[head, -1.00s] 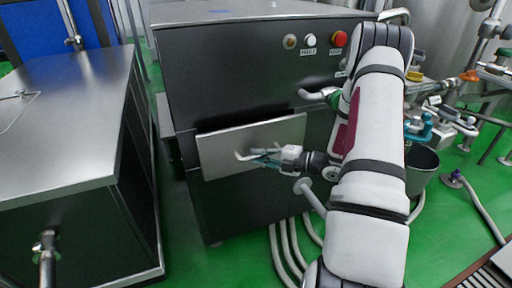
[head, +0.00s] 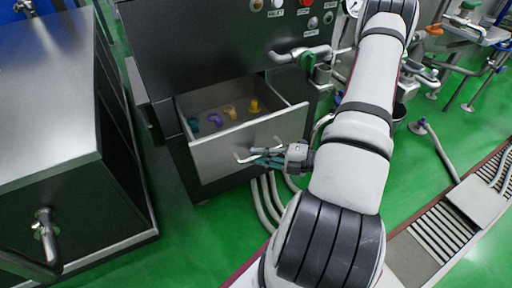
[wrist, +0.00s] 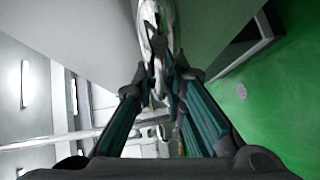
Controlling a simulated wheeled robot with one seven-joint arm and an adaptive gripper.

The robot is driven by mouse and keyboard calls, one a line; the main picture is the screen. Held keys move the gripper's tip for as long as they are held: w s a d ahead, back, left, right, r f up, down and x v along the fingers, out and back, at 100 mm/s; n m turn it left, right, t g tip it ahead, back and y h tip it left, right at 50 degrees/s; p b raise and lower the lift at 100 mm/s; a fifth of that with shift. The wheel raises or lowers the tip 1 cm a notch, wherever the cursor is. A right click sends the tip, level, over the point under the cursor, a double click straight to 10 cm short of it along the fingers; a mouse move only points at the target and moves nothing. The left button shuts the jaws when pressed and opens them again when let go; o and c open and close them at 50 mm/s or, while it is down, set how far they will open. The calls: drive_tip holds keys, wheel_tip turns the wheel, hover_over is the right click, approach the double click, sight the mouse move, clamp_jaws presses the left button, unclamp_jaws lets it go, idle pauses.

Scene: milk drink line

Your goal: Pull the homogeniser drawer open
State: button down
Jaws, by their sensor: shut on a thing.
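The homogeniser (head: 190,45) is a dark cabinet with buttons on its upper front. Its drawer (head: 218,157) has a light metal front and stands pulled out in the head view, with its inside showing. Small teal, purple, orange and yellow items (head: 215,119) lie in it. My gripper (head: 262,158) is shut on the drawer's bar handle (head: 240,156). In the wrist view the fingers (wrist: 160,85) close around the shiny handle (wrist: 153,30). The fingers hide part of the handle.
A steel-topped cabinet (head: 48,85) stands close on the left. Hoses (head: 262,205) run down to the green floor below. A floor grating (head: 440,235) lies at the right.

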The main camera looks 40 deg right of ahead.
idle(0.3)
drive_tip(key=c, duration=1.6)
unclamp_jaws()
drive_tip(key=v, duration=1.2)
